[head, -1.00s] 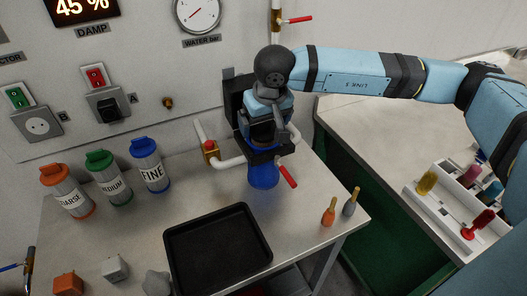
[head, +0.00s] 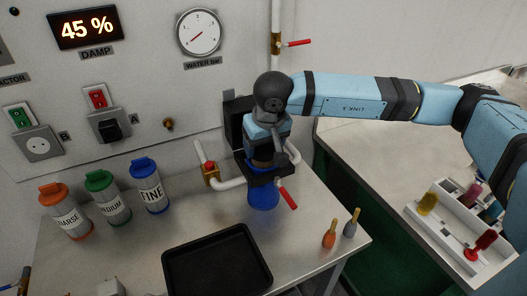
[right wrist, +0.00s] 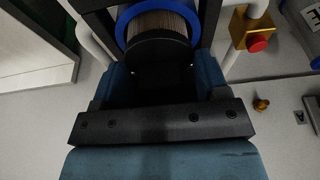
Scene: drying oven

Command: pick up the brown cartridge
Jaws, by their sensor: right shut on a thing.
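My right gripper (head: 266,140) reaches down from above at the black wall bracket. It is shut on the brown cartridge (head: 262,160), of which only a small part shows in the head view, just above the blue bowl (head: 263,195). In the right wrist view, the cartridge's pleated brown side (right wrist: 160,22) shows inside a blue ring (right wrist: 130,12), with a black round end facing the camera between my gripper's blue jaw parts. How far the cartridge sits in the bowl is hidden. My left gripper is not in view.
Pipes with a red valve handle (head: 288,195) and a brass valve (head: 210,174) flank the bowl. A black tray (head: 170,272) lies in front. Labelled bottles (head: 150,188) stand left. Two small brushes (head: 329,236) stand near the right edge. A white rack (head: 447,235) sits farther right.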

